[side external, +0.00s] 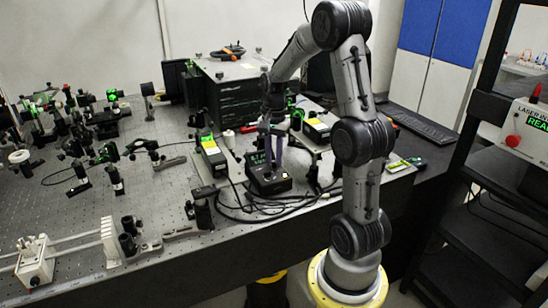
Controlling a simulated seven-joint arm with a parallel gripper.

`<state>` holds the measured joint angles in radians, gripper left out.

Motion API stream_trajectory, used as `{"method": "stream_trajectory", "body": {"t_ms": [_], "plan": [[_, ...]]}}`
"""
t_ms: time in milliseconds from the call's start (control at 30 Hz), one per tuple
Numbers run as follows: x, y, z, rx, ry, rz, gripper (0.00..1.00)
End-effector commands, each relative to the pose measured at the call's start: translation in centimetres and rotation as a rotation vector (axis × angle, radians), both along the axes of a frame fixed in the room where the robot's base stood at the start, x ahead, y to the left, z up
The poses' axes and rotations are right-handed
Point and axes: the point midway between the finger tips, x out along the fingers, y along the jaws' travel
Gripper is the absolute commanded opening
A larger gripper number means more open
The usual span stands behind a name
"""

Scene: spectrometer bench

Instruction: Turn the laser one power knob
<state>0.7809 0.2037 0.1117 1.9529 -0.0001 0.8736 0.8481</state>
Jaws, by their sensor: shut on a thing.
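A small black control box (270,181) with a green lit readout (257,158) sits on the optical bench, near the middle of the side view. A small white square shows on its right side. My gripper (272,166) points down at this box from above, with its two fingers at the box's top. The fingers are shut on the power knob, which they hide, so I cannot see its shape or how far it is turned.
Yellow-labelled modules (213,156) stand left and right of the box. Black cables (240,212) loop in front of it. A large black housing (237,95) stands behind. Several optic mounts crowd the left of the bench (150,200). A rack stands at right.

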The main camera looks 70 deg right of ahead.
Motion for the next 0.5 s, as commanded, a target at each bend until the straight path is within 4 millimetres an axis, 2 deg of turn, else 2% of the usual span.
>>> {"method": "stream_trajectory", "body": {"t_ms": [233,500], "plan": [[0.01,-0.02,0.09,-0.001,-0.001,0.183,0.0],[0.0,-0.02,0.09,0.0,-0.001,0.213,0.0]]}}
